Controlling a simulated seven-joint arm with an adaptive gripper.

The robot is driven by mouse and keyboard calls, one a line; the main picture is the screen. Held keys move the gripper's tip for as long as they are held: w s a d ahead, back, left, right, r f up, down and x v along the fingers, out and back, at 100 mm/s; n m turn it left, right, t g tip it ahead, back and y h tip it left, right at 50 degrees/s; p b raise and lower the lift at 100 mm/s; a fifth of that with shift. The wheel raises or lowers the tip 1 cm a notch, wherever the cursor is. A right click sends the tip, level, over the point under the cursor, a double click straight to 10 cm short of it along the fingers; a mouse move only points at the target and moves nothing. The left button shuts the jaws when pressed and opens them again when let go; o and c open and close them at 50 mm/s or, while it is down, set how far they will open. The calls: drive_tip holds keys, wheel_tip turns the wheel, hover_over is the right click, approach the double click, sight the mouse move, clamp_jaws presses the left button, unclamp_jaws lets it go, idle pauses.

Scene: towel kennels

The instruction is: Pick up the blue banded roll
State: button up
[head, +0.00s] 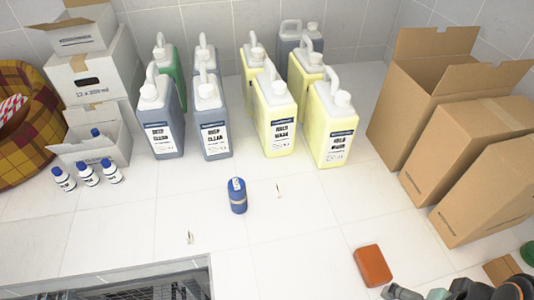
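Grey and dark parts that look like my arm and gripper (402,292) show at the bottom right edge, cut off by the frame. They are well to the right of the roll and nearer the camera. The fingers cannot be made out clearly.
Grey jugs (211,120) and yellow jugs (330,122) stand behind the roll. Cardboard boxes (430,85) stand at right, a reddish-brown block (373,266) at front right. Small bottles (87,175), white boxes (95,80) and a basket (28,125) are left. A metal grate (130,285) lies front left.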

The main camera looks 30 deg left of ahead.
drive_tip(key=w+a+r+m+t, duration=0.1)
drive_tip(key=w+r+m+t, duration=0.3)
drive_tip(key=w, duration=0.7)
drive_tip(key=w+a+n, duration=0.4)
drive_tip(key=w+a, duration=0.8)
drive_tip(key=a, duration=0.1)
drive_tip(key=n+g+y, duration=0.1)
drive_tip(key=n+y, duration=0.1)
drive_tip(key=n, duration=0.2)
hover_over(235, 187)
drive_tip(key=w+d, duration=0.7)
wheel_tip(235, 187, down, 11)
drive_tip(key=s+a+f, duration=0.2)
drive_tip(key=s+a+f+n+g, duration=0.1)
drive_tip(key=s+a+f, duration=0.1)
drive_tip(key=s+f, duration=0.1)
drive_tip(key=s+a+f+n, duration=0.1)
drive_tip(key=s+a+f, duration=0.1)
drive_tip(key=s, duration=0.1)
drive_tip(key=shift+f+g+h, duration=0.25)
drive_tip(key=shift+g+h, duration=0.05)
drive_tip(key=shift+h, duration=0.1)
drive_tip(key=shift+s+a+f, duration=0.15)
drive_tip(key=shift+a+f, duration=0.1)
drive_tip(key=shift+f, duration=0.05)
drive_tip(key=x, duration=0.6)
drive_tip(key=shift+r, duration=0.1)
drive_tip(key=c, duration=1.3)
